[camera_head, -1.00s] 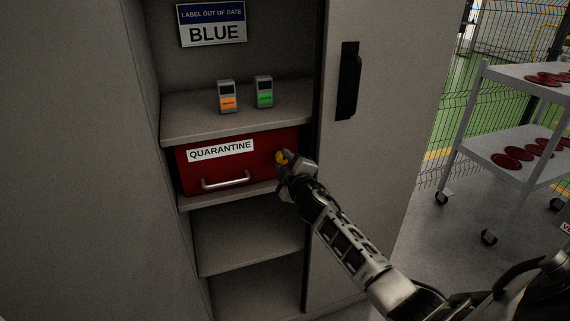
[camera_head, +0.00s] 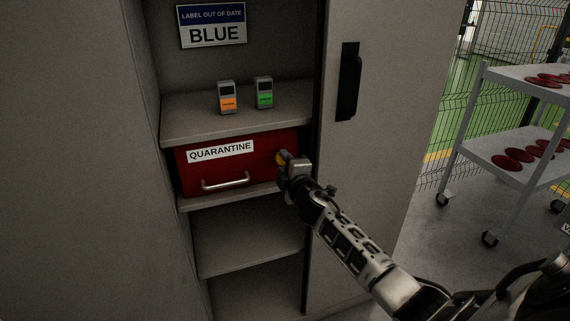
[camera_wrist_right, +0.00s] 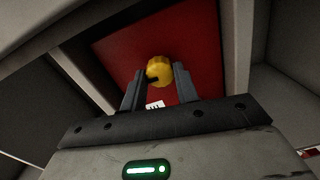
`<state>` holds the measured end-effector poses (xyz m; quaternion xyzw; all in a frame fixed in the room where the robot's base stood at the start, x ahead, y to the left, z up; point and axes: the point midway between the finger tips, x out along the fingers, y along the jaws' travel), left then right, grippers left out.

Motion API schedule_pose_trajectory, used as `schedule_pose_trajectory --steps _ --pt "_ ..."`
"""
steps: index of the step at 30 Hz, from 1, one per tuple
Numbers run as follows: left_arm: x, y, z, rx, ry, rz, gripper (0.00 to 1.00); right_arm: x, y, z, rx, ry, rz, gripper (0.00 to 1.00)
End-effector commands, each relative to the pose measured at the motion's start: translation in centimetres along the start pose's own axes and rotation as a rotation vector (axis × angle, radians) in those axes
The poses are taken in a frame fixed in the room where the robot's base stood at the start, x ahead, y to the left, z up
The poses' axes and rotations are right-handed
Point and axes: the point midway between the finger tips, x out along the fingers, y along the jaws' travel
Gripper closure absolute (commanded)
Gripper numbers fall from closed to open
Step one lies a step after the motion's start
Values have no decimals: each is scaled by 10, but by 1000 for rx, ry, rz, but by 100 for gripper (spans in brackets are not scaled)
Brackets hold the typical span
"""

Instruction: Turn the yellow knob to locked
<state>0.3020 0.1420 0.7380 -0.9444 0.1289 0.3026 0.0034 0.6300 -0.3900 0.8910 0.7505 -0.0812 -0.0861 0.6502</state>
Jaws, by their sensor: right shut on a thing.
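The yellow knob (camera_head: 280,159) is on the right side of the front of a red drawer (camera_head: 258,170) labelled QUARANTINE. In the right wrist view the knob (camera_wrist_right: 158,70) is round, with a small dark mark at its lower left. My right gripper (camera_head: 286,161) is at the drawer front, its fingers on either side of the knob and shut on it. The gripper (camera_wrist_right: 160,82) hides part of the knob in the head view. I cannot read a locked mark. My left gripper is not in view.
The drawer has a silver handle (camera_head: 225,181) and sits in a grey cabinet. Two small devices, one with an orange label (camera_head: 227,97) and one with a green label (camera_head: 264,93), stand on the shelf above. A cabinet door (camera_head: 375,150) with a black handle is close on the right.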

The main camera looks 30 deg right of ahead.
Motion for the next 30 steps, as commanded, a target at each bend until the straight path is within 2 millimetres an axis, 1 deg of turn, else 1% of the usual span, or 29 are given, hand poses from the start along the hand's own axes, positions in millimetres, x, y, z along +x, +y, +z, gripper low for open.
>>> schedule_pose_trajectory --steps 5,6,7,8,16,20,23,30 --pt "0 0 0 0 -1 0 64 0 0 0 -4 0 0 92" --pt "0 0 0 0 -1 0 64 0 0 0 -4 0 0 59" --pt "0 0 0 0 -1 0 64 0 0 0 -3 0 0 50" --pt "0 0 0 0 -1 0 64 0 0 0 -3 0 0 48" --pt "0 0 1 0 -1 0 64 -1 0 0 -1 0 0 48" --pt "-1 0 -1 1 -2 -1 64 -9 -1 0 -1 0 -2 48" --pt "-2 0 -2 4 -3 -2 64 -25 0 0 -2 1 -2 48" --pt "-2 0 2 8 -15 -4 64 -83 -2 0 -2 2 -4 48"
